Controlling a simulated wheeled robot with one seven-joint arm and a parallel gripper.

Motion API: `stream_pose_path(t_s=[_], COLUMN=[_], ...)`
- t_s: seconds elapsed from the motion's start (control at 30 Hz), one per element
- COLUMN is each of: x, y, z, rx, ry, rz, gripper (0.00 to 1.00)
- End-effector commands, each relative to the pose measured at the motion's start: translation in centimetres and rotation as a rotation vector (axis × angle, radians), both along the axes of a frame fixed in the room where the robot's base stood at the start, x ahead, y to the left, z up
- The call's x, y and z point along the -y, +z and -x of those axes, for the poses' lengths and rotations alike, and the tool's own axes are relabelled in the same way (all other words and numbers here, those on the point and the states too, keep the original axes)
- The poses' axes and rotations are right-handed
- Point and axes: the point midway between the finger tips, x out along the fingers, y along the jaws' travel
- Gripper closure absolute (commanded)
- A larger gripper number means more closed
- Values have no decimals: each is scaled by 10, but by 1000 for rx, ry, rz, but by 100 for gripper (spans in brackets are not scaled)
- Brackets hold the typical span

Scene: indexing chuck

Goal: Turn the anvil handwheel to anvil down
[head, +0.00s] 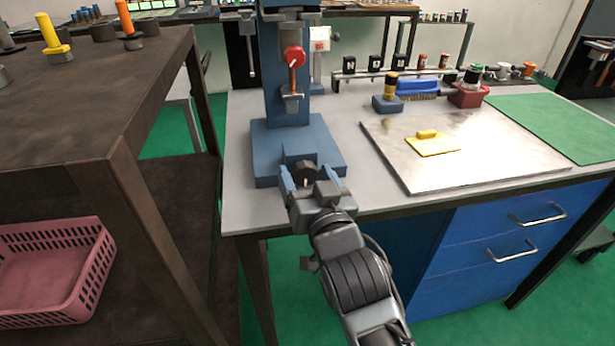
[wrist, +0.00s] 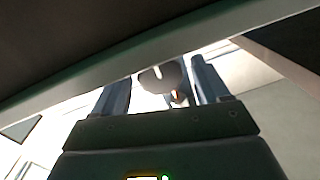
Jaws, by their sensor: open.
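The blue press (head: 272,145) stands at the left end of the workbench. A small dark round handwheel (head: 304,171) with a pale mark sits low on the front of its base; I take it as the anvil handwheel. My gripper (head: 306,180) is open in front of the base, with one finger on each side of the handwheel. In the wrist view, the grey handwheel (wrist: 160,76) with a white notch shows between the two blue-grey fingers, with gaps at both sides. A small red and white mark (wrist: 176,96) shows beside it. Contact is not visible.
A red knob (head: 294,56) is higher on the press. A metal plate (head: 470,165) with a yellow block lies to the right. A dark brown table (head: 95,110) with a pink basket (head: 55,275) on its lower shelf stands close on the left.

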Motion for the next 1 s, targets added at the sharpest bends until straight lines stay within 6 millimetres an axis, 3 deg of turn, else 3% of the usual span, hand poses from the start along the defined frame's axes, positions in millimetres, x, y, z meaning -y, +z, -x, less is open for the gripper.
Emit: stream_pose_path(t_s=[0.17, 0.73, 1.0], x=[0, 0, 0], y=[0, 0, 1], z=[0, 1, 1], rx=[0, 0, 7], ry=[0, 0, 1], rz=[0, 0, 25], gripper=[25, 80, 80])
